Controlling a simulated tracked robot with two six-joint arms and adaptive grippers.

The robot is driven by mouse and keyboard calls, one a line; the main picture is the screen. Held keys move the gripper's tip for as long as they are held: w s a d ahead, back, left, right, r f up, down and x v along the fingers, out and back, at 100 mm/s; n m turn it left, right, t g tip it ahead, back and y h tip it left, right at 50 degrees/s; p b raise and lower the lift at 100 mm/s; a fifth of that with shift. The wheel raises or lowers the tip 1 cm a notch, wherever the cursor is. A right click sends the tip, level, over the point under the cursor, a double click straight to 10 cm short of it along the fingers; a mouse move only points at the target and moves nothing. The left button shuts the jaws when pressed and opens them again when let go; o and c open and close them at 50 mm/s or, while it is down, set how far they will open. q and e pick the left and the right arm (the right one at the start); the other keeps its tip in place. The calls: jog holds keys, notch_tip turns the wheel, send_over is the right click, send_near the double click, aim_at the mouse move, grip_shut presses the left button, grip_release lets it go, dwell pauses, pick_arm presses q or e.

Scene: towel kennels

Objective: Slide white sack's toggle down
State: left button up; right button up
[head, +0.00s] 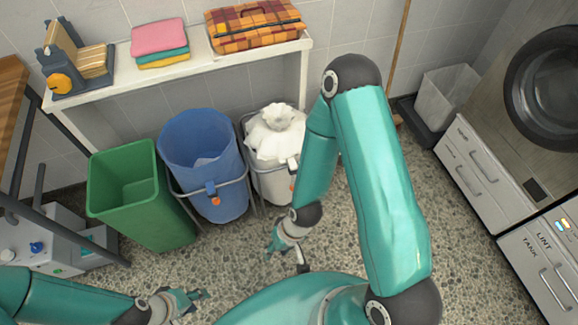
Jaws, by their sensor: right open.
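The white sack (268,139) hangs in a hooped stand by the wall, its neck gathered into a ruffled tuft. A small orange piece (292,186) with a grey part above it shows at the sack's right front; I cannot tell whether this is the toggle. My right arm passes close to its right side. My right gripper (287,254) is open and empty, above the floor in front of the white sack and apart from it. My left gripper (194,299) is low at the bottom left, far from the sack; its finger gap is unclear.
A blue sack (202,150) in a similar hoop and a green bin (124,190) stand left of the white sack. A white shelf (196,64) runs above them with folded towels and a plaid case. Drawers (480,171) stand at right. Speckled floor is open in front.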

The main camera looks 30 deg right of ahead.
jog(key=shift+d, duration=0.1)
jog(key=o, duration=0.4)
jog(key=shift+f, duration=0.1)
jog(key=shift+o, duration=0.4)
jog(key=w+d+f+t+b, duration=0.3)
jog(key=w+f+b, duration=0.1)
jog(key=f+b, duration=0.1)
jog(key=shift+w+d+f+h+b, duration=0.25)
jog(key=shift+f+h+b, duration=0.15)
jog(key=shift+b, duration=0.05)
jog(key=t+h+b, duration=0.6)
jog(key=t+b, duration=0.4)
jog(key=b, duration=0.6)
send_near(294, 171)
jog(key=shift+m+g, duration=0.3)
jog(key=shift+m, duration=0.1)
jog(key=b+x, duration=0.1)
jog(key=x, duration=1)
jog(key=shift+w+r+b, duration=0.15)
jog(key=shift+r+b, duration=0.05)
jog(key=shift+b, duration=0.15)
jog(key=shift+c, duration=0.2)
grip_shut()
